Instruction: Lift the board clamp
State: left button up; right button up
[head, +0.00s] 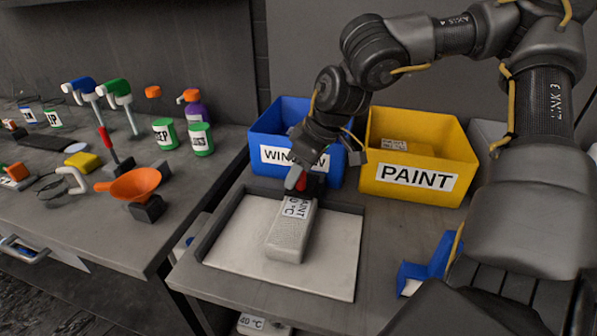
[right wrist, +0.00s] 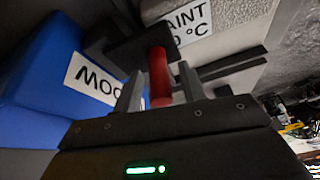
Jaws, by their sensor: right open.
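The board clamp shows as a red handle (head: 301,182) on a dark base at the back edge of the white board (head: 335,255). In the right wrist view the red handle (right wrist: 160,76) stands between my fingers, with the dark base (right wrist: 125,45) behind it. My right gripper (head: 302,176) is open around the handle, reaching down from above. In the right wrist view the gripper (right wrist: 160,90) shows a gap beside the handle; I cannot tell if either finger touches it. The gripper and wrist hide much of the clamp. My left gripper is not in view.
A grey labelled block (head: 290,236) lies on the board just in front of the clamp. A blue bin (head: 268,125) and a yellow PAINT bin (head: 400,187) stand behind. A blue holder (head: 428,262) is at right. The left bench (head: 85,215) carries bottles, tools and an orange funnel (head: 134,185).

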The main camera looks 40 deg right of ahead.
jog(key=shift+f, duration=0.2)
grip_shut()
dwell(0.4)
